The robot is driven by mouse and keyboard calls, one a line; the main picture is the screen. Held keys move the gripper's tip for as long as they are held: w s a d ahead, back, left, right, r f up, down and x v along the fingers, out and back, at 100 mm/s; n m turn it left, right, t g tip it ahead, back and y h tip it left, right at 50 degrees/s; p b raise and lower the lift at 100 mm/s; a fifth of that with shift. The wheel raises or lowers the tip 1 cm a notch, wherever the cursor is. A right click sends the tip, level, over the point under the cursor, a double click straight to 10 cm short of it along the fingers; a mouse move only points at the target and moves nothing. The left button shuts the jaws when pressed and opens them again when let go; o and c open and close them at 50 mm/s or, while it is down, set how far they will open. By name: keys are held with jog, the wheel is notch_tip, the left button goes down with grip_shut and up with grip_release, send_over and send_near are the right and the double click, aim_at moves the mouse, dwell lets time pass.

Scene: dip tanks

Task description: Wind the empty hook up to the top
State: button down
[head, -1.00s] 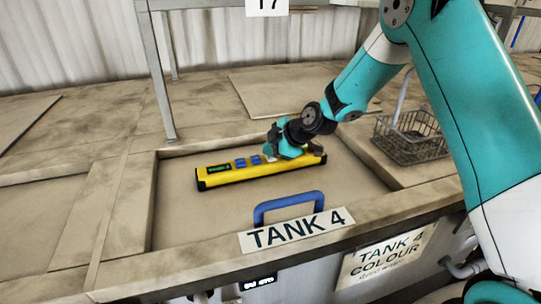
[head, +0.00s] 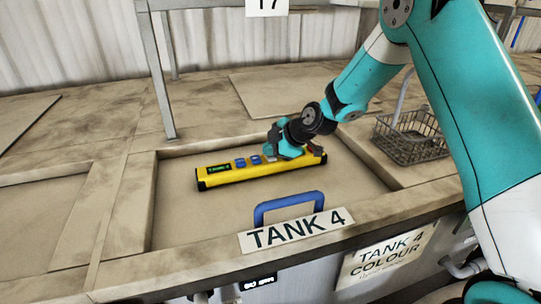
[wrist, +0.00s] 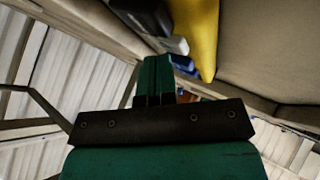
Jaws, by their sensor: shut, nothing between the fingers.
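A yellow pendant control (head: 225,178) with black ends lies over the lid of tank 4. It has a small green display (head: 219,169) and blue buttons (head: 247,161) along its upper face. My gripper (head: 272,152) is shut and empty at the pendant's right half, with its tips at or very close to the buttons. Whether it presses one cannot be told. In the wrist view the closed fingers (wrist: 158,75) point at the yellow body (wrist: 197,35), beside white, blue and dark buttons. The hook is not in view.
The tank 4 lid has a blue handle (head: 289,206) in front of the pendant. A wire basket (head: 412,140) stands at the right. A grey frame post (head: 160,80) rises at the back left. The lids to the left are bare.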

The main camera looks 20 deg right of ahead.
aim_at(271, 158)
jog(key=shift+r, duration=0.85)
jog(key=shift+r+p, duration=0.1)
jog(key=shift+p, duration=0.2)
jog(key=shift+r+p, duration=1.05)
jog(key=shift+r, duration=1.4)
